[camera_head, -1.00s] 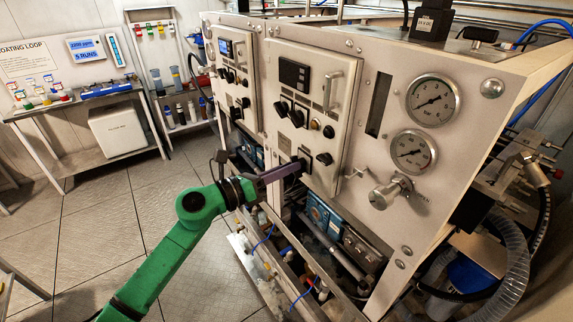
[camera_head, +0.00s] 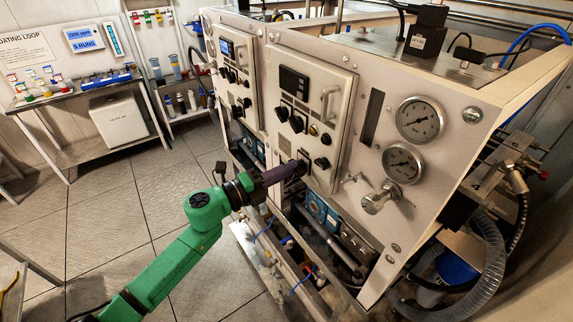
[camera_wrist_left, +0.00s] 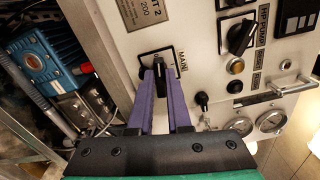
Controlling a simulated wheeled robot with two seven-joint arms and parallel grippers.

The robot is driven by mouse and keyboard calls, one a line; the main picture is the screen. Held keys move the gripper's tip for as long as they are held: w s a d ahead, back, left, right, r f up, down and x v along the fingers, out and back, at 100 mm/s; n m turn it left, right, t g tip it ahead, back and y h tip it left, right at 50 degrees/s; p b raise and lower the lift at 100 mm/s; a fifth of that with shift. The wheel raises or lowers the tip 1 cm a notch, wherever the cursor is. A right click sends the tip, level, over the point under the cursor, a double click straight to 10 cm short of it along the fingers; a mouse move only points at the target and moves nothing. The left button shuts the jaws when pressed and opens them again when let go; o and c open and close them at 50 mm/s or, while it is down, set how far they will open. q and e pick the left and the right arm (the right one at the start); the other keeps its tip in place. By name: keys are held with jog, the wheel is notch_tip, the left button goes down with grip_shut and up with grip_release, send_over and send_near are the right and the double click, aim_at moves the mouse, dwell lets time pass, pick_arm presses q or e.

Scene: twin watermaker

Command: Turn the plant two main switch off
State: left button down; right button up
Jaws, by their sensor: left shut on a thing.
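The main switch is a black rotary knob (camera_wrist_left: 150,86) on a square plate with a "MAIN" label, low on the near control panel. A plate beside it reads "T 2" in the left wrist view. My left gripper (camera_wrist_left: 162,86) has two purple fingers that reach to the switch, one on each side of its knob, and it is shut on the knob. In the head view the left gripper (camera_head: 299,168) meets the panel at the switch (camera_head: 304,158), which the fingers partly hide. My right gripper is not in view.
Other black knobs (camera_head: 296,123) and a handle (camera_head: 329,103) sit above on the same panel. Two pressure gauges (camera_head: 420,118) and a valve knob (camera_head: 380,197) are to the right. Blue pump units (camera_head: 322,212) sit below. The tiled floor (camera_head: 105,220) at left is clear.

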pick_arm(q)
jog(key=shift+n+p, duration=0.5)
jog(key=shift+n, duration=0.6)
jog(key=c, duration=0.9)
grip_release()
jog(key=shift+o, duration=0.2)
jog(key=shift+a, duration=0.1)
jog(key=b+v, duration=0.6)
jog(key=v, duration=0.8)
jog(key=shift+s, duration=0.2)
